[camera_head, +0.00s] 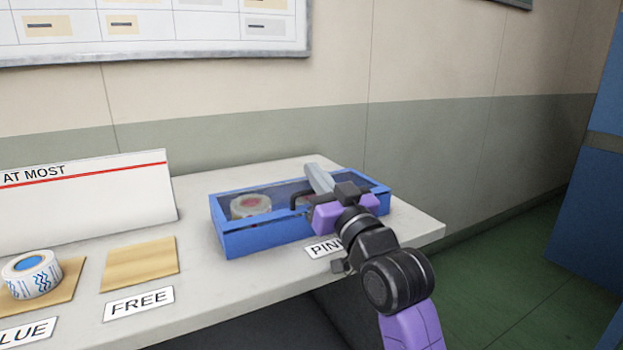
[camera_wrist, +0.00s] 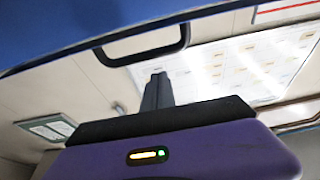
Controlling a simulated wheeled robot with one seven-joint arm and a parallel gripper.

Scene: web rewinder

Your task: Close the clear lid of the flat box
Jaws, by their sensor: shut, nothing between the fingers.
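The flat box (camera_head: 268,238) is blue and stands at the right end of the counter in the head view. A pale roll with a reddish centre (camera_head: 250,205) shows inside it. The clear lid is hard to make out; I cannot tell its exact angle. A black handle (camera_head: 298,198) shows just left of my gripper, and a black handle (camera_wrist: 143,47) on a dark edge crosses the wrist view. My gripper (camera_head: 318,178) is over the right part of the box, shut and empty. Its fingers (camera_wrist: 157,90) are together, below the handle in the wrist picture; contact is unclear.
The PINK label (camera_head: 323,248) is partly hidden by my arm. Left of the box are a bare tan pad (camera_head: 140,264) behind the FREE label (camera_head: 138,304) and a blue-and-white roll (camera_head: 32,275). A white sign (camera_head: 85,205) stands behind. The wall is close behind the counter (camera_head: 205,295).

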